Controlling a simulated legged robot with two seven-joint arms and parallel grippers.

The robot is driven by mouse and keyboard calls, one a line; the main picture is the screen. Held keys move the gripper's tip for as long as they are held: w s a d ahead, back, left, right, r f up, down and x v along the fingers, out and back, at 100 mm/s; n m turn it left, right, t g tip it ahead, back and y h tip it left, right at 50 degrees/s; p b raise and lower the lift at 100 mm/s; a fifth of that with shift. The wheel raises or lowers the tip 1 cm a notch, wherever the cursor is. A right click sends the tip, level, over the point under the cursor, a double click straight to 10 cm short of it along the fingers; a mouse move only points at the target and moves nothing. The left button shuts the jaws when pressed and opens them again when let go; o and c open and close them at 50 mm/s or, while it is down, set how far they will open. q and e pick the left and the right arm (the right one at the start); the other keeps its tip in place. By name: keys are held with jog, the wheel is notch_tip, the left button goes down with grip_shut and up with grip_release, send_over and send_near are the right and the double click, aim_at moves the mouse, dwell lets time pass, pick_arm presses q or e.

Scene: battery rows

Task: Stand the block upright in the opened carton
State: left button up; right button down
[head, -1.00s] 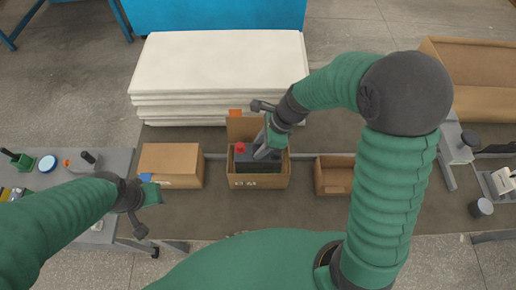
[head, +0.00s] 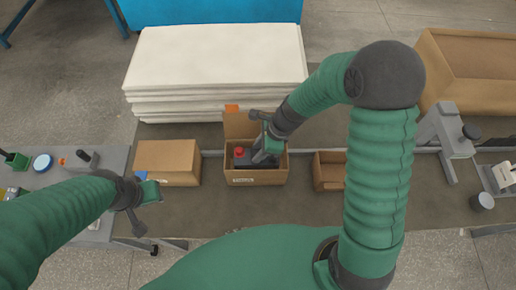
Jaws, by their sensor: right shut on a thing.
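The opened carton (head: 256,178) is a brown cardboard box in the middle of the bench, with its back flap (head: 238,122) standing up. A dark grey block (head: 243,161) with a red round cap (head: 239,151) is inside it, its top near or below the rim. My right gripper (head: 262,158) reaches down into the carton and is shut on the block. The block's lower part is hidden by the carton's front wall, so its tilt is hard to tell. My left gripper (head: 155,192) hangs empty at the lower left, away from the carton; its finger gap is not clear.
A closed carton (head: 166,162) stands to the left and a small open box (head: 329,170) to the right. White stacked sheets (head: 215,70) lie behind. A side table (head: 60,170) with small items is at far left. A large brown carton (head: 470,65) is at far right.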

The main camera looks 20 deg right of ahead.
jog(key=shift+f, duration=0.25)
jog(key=c, duration=1.3)
grip_release()
jog(key=shift+o, duration=1.4)
jog(key=shift+s, duration=0.1)
jog(key=shift+r, duration=0.2)
jog(key=p+v, duration=0.2)
jog(key=v, duration=1)
jog(key=s+d+n+h, duration=0.1)
jog(key=s+n, duration=0.3)
jog(key=n, duration=0.6)
jog(key=s+d+f+n+t+h, duration=0.1)
jog(key=s+n+h, duration=0.2)
jog(key=n, duration=0.8)
jog(key=shift+s+d, duration=0.25)
jog(key=shift+s, duration=0.4)
